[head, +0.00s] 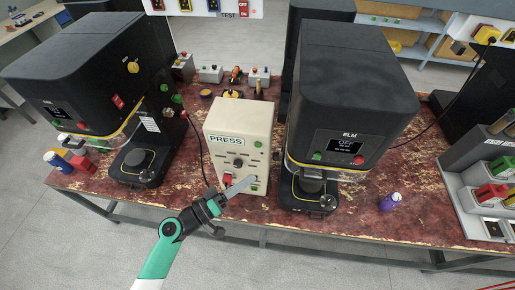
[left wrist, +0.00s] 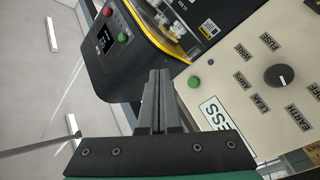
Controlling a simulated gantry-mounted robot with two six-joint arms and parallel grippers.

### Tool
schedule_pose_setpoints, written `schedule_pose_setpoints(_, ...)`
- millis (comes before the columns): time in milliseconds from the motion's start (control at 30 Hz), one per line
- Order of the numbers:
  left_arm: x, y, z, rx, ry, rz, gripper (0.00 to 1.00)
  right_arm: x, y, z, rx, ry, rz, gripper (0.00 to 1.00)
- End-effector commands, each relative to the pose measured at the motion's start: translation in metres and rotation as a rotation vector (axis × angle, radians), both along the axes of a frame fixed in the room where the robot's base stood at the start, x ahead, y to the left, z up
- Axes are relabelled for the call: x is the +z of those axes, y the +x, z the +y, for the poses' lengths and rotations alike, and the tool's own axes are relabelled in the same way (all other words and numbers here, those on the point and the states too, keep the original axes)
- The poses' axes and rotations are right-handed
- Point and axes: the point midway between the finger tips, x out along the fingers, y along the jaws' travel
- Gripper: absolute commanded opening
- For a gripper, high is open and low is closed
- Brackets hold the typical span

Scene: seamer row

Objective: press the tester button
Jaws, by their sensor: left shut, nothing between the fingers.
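The tester is a cream box (head: 240,120) with a PRESS label, a black dial and a red switch on its front, standing between two black machines. A small green button (head: 258,144) sits just right of the PRESS label; the left wrist view shows this button (left wrist: 194,82) beside the end of the label. My left gripper (head: 254,180) is shut and empty, in front of the lower part of the tester's face, below the green button. Its shut fingers (left wrist: 160,88) point past the button's side in the left wrist view. Whether they touch the box cannot be told. My right gripper is not in view.
Black machines stand left (head: 75,65) and right (head: 350,80) of the tester, close to it. Small control boxes (head: 211,74) stand behind it. A purple bottle (head: 389,202) stands on the worn red bench (head: 420,225) at the right. A grey rack (head: 470,200) is further right.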

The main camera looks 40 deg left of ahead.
Motion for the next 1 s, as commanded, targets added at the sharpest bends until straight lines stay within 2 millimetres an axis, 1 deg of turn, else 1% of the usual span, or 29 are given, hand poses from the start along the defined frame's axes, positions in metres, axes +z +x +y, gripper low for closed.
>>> schedule_pose_setpoints(233,0.002,0.001,0.0,-0.001,0.001,-0.001,0.0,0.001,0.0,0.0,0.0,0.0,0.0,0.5)
schedule_pose_setpoints(367,0.002,0.006,0.004,0.0,0.002,-0.002,0.0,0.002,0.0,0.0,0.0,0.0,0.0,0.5)
schedule_pose_setpoints(467,0.003,0.014,0.01,0.0,0.003,-0.003,0.0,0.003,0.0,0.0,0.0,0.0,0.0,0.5)
schedule_pose_setpoints(767,0.002,0.049,0.036,0.0,0.003,-0.003,0.0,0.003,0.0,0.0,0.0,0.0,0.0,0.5)
schedule_pose_setpoints(833,-0.001,0.056,0.041,-0.001,0.004,-0.004,0.0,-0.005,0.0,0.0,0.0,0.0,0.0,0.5)
schedule_pose_setpoints(1000,0.0,0.068,0.05,-0.001,0.003,-0.003,0.0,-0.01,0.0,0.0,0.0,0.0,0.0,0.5)
